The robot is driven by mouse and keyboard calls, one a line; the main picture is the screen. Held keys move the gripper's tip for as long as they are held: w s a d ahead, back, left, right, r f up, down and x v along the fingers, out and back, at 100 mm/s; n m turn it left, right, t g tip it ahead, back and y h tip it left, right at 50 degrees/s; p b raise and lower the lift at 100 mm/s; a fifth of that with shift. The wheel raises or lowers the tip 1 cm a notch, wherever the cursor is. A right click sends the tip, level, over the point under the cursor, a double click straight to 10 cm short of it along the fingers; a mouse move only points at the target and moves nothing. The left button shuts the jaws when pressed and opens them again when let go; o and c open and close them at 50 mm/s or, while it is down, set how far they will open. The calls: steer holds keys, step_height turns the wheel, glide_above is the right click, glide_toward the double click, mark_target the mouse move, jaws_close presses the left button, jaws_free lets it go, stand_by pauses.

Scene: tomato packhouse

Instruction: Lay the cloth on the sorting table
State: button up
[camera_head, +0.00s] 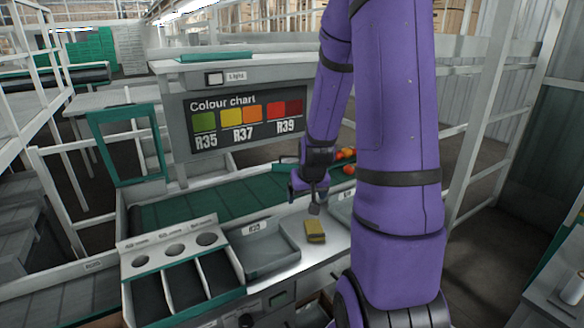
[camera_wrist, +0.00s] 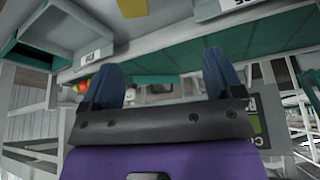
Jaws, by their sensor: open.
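The cloth (camera_head: 315,231) looks like a small folded yellow pad. It lies flat on the pale top of the sorting table (camera_head: 338,238), right of the grey R35 tray. A yellow patch that looks like the same cloth (camera_wrist: 132,7) shows at the top edge of the wrist view. My gripper (camera_head: 313,207) is just above and behind the cloth in the head view, apart from it. In the wrist view its two blue fingers (camera_wrist: 164,75) are spread with nothing between them.
The R35 tray (camera_head: 248,240) and dark bins under a panel with round holes (camera_head: 125,264) lie to the left. A green conveyor belt (camera_head: 205,204) runs behind, with tomatoes (camera_head: 347,154) at its right. The colour chart sign (camera_head: 243,116) stands above the belt.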

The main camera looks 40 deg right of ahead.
steer(key=a+r+n, duration=0.2)
steer(key=a+r, duration=0.5)
steer(key=r, duration=0.2)
steer(key=s+a+r+n+t+y, duration=0.1)
steer(key=s+a+r+n, duration=0.3)
steer(key=s+a+r, duration=1.2)
steer(key=shift+s+a+y, duration=0.15)
steer(key=shift+s+y, duration=0.05)
steer(key=shift+y, duration=0.4)
